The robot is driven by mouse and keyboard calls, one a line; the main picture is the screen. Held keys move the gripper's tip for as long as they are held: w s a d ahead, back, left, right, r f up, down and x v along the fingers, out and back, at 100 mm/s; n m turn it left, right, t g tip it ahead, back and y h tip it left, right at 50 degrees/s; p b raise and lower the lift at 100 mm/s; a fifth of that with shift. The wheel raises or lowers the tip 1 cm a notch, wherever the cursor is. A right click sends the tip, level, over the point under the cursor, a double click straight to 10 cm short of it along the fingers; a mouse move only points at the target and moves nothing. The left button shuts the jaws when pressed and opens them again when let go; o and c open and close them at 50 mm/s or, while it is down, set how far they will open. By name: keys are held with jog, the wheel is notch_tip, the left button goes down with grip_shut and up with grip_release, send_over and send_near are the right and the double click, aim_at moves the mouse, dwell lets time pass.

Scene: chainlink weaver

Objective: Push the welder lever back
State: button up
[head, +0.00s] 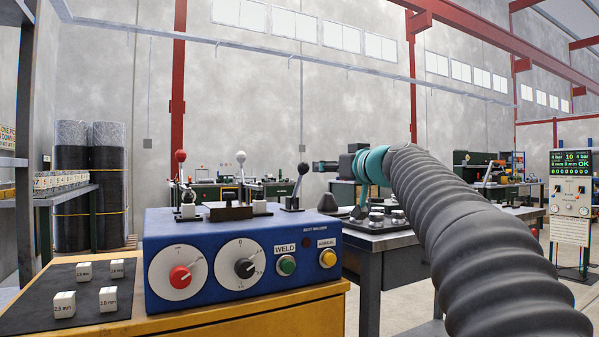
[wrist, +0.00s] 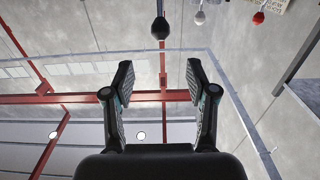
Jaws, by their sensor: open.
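The welder (head: 242,262) is a blue box on a yellow bench. Three levers stand along its top: a red-knobbed lever (head: 181,156), a white-knobbed lever (head: 241,158) and a black-knobbed lever (head: 303,168) at the right, which leans right. In the wrist view, which looks upside down, the black knob (wrist: 160,28) lies beyond and between the fingertips, apart from both fingers. The white knob (wrist: 200,17) and red knob (wrist: 258,17) are at the upper right. My gripper (wrist: 160,80) is open and empty.
The welder's front has two dials, a green WELD button (head: 287,265) and a yellow button (head: 328,259). Small white marked blocks lie on a dark mat (head: 35,313) at the left. A grey table (head: 385,241) stands to the right, under my arm. A display stand (head: 571,200) is at far right.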

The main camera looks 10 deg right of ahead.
aim_at(306, 166)
jog(key=p+x, duration=0.4)
jog(key=x, duration=0.8)
jog(key=shift+w+a+r+p, duration=0.1)
jog(key=shift+p, duration=0.25)
jog(key=shift+w+a, duration=0.2)
jog(key=shift+w, duration=0.4)
grip_shut()
